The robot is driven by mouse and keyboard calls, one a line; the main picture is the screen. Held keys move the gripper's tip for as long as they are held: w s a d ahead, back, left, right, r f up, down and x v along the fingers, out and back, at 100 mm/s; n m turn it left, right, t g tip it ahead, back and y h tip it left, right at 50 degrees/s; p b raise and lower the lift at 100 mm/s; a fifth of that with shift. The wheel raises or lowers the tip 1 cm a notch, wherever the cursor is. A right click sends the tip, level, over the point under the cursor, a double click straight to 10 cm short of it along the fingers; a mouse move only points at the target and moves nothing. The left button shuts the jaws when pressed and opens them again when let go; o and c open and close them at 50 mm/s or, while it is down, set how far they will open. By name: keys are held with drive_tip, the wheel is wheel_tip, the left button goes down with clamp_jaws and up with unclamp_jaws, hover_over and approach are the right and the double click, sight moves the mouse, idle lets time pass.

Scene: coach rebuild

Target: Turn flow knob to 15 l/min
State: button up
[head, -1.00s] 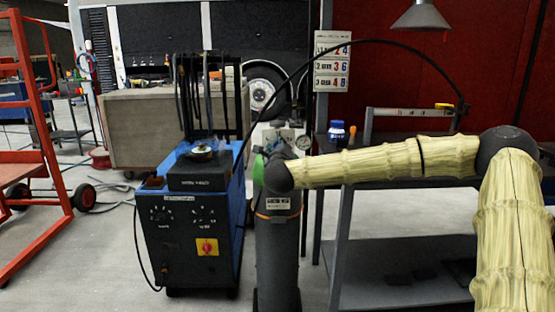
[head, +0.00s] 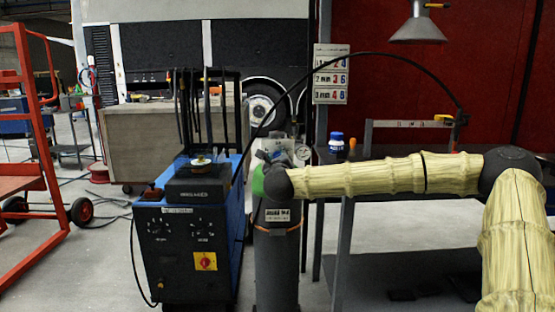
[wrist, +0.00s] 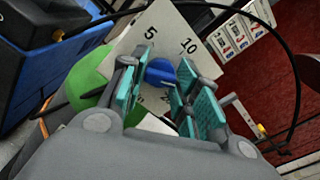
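The blue flow knob (wrist: 160,72) sits on a pale square dial plate (wrist: 150,35) in the wrist view. The marks 5 and 10 are readable; lower marks are partly hidden by my fingers. My gripper (wrist: 160,88) has teal-padded fingers apart, one on each side of the knob. A small gap shows on the left, and the right finger overlaps the knob's edge; contact is unclear. I cannot read the knob's pointer. In the head view, the grey gas cylinder (head: 277,262) stands below my wrist, which hides the knob there.
The blue welding machine (head: 185,245) stands left of the cylinder. A black hose (head: 390,62) arches over my arm. A grey shelf bench (head: 390,265) with a blue-capped bottle (head: 336,142) is on the right. A red cart (head: 35,150) stands far left.

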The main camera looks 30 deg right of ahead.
drive_tip(key=o, duration=0.3)
drive_tip(key=shift+f, duration=0.15)
drive_tip(key=shift+o, duration=0.2)
drive_tip(key=v, duration=1.2)
